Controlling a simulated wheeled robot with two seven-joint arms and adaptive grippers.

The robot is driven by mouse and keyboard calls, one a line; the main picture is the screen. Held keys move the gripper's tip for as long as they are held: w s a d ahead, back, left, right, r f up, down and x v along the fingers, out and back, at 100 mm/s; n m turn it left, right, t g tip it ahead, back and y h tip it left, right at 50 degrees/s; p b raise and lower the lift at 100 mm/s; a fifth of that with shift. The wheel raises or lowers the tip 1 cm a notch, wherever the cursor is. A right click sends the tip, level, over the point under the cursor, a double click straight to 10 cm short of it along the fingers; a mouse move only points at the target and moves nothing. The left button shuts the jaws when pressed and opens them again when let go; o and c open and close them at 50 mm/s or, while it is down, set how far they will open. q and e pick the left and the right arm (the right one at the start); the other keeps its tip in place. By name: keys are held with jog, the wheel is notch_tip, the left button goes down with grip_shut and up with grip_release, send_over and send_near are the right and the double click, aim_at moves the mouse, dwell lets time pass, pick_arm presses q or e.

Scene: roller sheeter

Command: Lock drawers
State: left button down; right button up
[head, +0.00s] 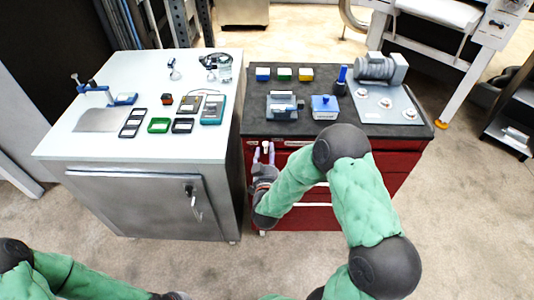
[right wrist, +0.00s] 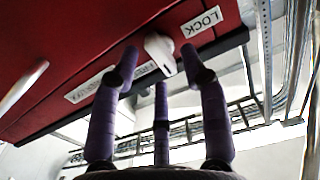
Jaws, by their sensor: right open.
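The red drawer cabinet (head: 320,218) stands under a dark worktop, and its drawers look shut. A white lock knob (right wrist: 160,52) sits at the upper left corner of its front, by a label reading LOCK (right wrist: 202,22). The knob also shows in the head view (head: 266,146). My right gripper (right wrist: 160,72) is open, with purple fingers on either side of the knob and a third finger below it in the picture. I cannot tell whether any finger touches the knob. In the head view my right gripper (head: 264,156) is at that corner.
A steel cabinet (head: 150,203) with a handle stands close on the left, tools on its pale top (head: 75,143). The dark worktop (head: 330,98) holds small boxes and a motor unit (head: 376,69). A drawer handle (right wrist: 22,86) is beside my gripper. Floor in front is clear.

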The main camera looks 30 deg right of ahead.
jog(key=shift+w+d, duration=0.25)
jog(key=shift+w, duration=0.2)
grip_shut()
